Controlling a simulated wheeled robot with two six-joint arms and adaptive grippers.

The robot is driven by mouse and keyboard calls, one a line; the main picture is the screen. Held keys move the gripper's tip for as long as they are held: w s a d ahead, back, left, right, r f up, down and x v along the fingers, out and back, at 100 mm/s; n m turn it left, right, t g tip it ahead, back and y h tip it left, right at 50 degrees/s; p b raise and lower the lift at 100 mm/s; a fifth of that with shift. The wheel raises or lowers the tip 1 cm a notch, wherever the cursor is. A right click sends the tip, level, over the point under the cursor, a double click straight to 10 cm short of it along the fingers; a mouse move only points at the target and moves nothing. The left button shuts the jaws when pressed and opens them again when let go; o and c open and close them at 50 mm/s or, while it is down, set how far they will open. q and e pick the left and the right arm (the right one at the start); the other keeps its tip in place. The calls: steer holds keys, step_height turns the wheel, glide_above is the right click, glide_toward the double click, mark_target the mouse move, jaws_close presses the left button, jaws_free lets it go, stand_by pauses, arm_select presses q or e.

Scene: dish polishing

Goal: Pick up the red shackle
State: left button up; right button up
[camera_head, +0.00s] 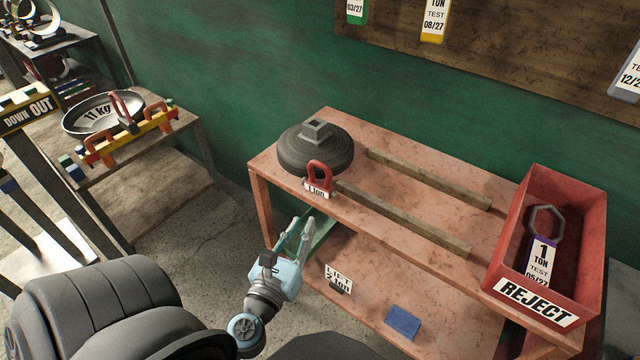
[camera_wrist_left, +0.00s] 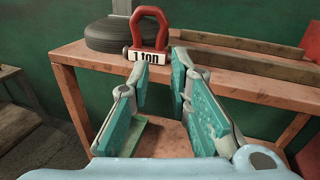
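The red shackle (camera_head: 318,174) stands upright at the front edge of the table's top, with a white "1 ton" label at its foot. It also shows in the left wrist view (camera_wrist_left: 150,30), beyond the fingertips. My left gripper (camera_head: 306,226) is open and empty, in front of the table edge and below the shackle, apart from it. In the left wrist view its two teal-padded fingers (camera_wrist_left: 160,75) are spread wide. My right gripper is not in view.
A dark round weight (camera_head: 316,150) sits just behind the shackle. Two wooden bars (camera_head: 405,218) lie to its right. A red REJECT bin (camera_head: 567,195) holding a tagged ring stands at the right end. The lower shelf holds a blue block (camera_head: 402,322) and a "LIFT" sign (camera_head: 338,277).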

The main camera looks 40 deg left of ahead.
mark_target(325, 179)
arm_select(q)
steer(key=x, duration=0.4)
steer(key=p+x, duration=0.1)
steer(key=x, duration=0.4)
steer(key=r+p+x, duration=0.1)
steer(key=x, duration=0.3)
steer(key=shift+w+a, duration=0.15)
steer(key=shift+a, duration=0.1)
steer(key=shift+w+a, duration=0.1)
steer(key=shift+w, duration=0.25)
steer(key=shift+s, duration=0.1)
jaws_close()
